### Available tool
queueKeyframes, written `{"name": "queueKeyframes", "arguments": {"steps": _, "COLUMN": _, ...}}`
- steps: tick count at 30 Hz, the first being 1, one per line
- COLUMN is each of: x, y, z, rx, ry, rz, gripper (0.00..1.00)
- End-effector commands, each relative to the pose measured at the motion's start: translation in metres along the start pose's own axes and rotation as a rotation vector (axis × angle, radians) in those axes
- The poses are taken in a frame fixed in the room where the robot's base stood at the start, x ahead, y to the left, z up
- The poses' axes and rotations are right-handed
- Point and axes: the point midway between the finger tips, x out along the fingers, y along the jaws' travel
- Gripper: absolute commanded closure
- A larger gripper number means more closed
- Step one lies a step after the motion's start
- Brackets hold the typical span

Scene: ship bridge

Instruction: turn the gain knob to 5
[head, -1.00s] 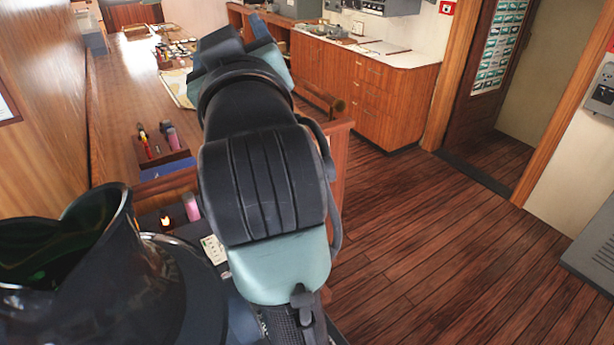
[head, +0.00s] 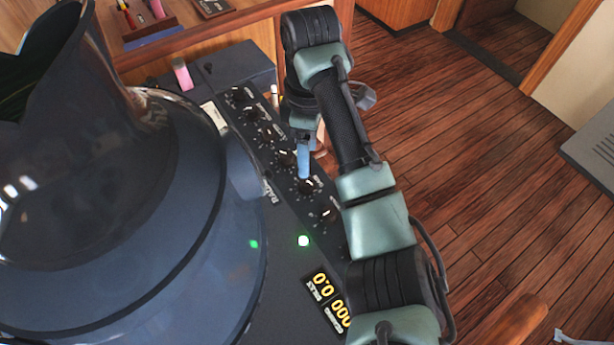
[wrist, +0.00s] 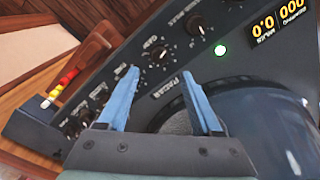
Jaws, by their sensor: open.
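The gain knob (wrist: 158,55) is a black knob with a pale mark and a printed dial, on the sloping dark radar panel (wrist: 178,62). Its label seems to read GAIN in the wrist view. In the head view it appears to be the knob (head: 305,186) just under my gripper. My gripper (wrist: 161,77) is open, with two blue fingers apart. Its fingertips point at the panel around the gain knob, which shows between and just beyond them. It also shows in the head view (head: 303,172). I cannot read the dial setting or tell whether the fingers touch it.
Several similar knobs line the panel, one (head: 327,214) close by. A green light (head: 303,241) and yellow digit displays (head: 328,300) lie near. The large dark radar hood (head: 150,200) fills the left. Open wooden floor (head: 480,170) lies right.

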Motion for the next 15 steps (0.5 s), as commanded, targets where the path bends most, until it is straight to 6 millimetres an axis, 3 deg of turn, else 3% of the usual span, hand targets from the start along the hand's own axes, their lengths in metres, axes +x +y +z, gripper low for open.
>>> {"name": "queueKeyframes", "arguments": {"steps": 1, "x": 0.02, "y": -0.001, "z": -0.002, "rx": -0.002, "ry": 0.003, "rz": -0.004, "gripper": 0.34}}
{"name": "queueKeyframes", "arguments": {"steps": 4, "x": 0.04, "y": -0.001, "z": -0.002, "rx": -0.001, "ry": 0.002, "rz": -0.003, "gripper": 0.34}}
{"name": "queueKeyframes", "arguments": {"steps": 15, "x": 0.078, "y": 0.0, "z": 0.0, "rx": 0.001, "ry": 0.0, "rz": 0.001, "gripper": 0.34}}
